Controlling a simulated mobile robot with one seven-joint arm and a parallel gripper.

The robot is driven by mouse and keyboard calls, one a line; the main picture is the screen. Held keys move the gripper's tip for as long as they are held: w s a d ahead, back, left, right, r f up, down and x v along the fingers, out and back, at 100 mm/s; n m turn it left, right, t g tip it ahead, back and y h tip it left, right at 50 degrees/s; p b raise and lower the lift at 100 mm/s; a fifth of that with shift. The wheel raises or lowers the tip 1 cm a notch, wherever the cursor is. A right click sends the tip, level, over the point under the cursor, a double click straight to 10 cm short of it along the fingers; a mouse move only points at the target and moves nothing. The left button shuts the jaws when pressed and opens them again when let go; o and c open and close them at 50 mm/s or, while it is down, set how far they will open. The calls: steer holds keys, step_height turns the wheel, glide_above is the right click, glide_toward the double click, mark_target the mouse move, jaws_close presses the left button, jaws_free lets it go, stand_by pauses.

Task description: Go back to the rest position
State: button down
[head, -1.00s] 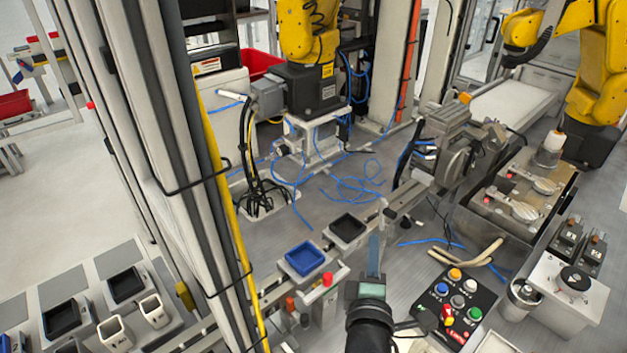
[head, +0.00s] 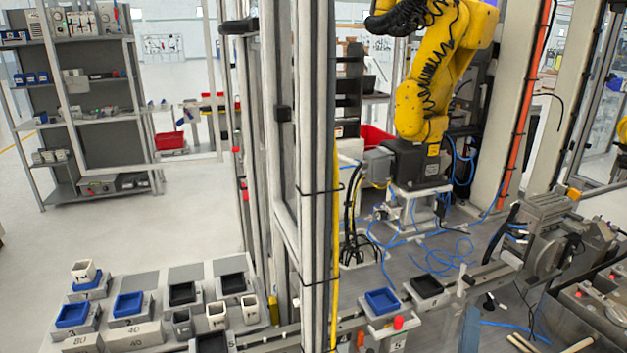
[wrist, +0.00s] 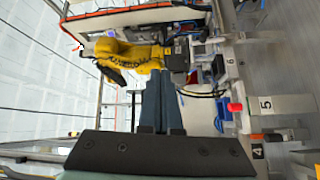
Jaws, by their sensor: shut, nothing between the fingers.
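My gripper (wrist: 163,84) shows in the wrist view as two blue-grey fingers lying together, shut with nothing between them. Part of it, a blue-grey finger (head: 470,328), shows at the bottom edge of the head view, to the right of the blue tray; the rest of my arm is out of that view. The fingers are clear of the things around them in the wrist view. That view is turned on its side, with a yellow robot arm (wrist: 140,54) beyond the fingertips.
A blue tray (head: 382,301) and a black tray (head: 426,287) sit on the rail. A grey post (head: 309,180) stands left of them. Several trays and white cups (head: 216,315) stand on the left bench. A yellow arm (head: 432,80) stands behind. Shelves (head: 95,120) stand far left.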

steer(key=a+r+m+t+y, duration=0.25)
steer(key=a+r, duration=0.35)
steer(key=r, duration=0.7)
steer(key=a+r+m+t+y, duration=0.1)
steer(key=a+r+m+t, duration=0.4)
steer(key=r, duration=0.7)
steer(key=s+a+r+m+t+y, duration=0.1)
steer(key=s+a+r+y, duration=0.1)
steer(key=s+a+r, duration=0.3)
steer(key=s+a+r+m+t+y, duration=0.1)
steer(key=s+a+r+t+y, duration=0.1)
steer(key=s+a+r, duration=0.4)
step_height(320, 180, up, 5)
steer(key=shift+s+a+f+y, duration=0.25)
steer(key=shift+a+y, duration=0.3)
steer(key=shift+y, duration=0.3)
steer(key=shift+m+t, duration=0.25)
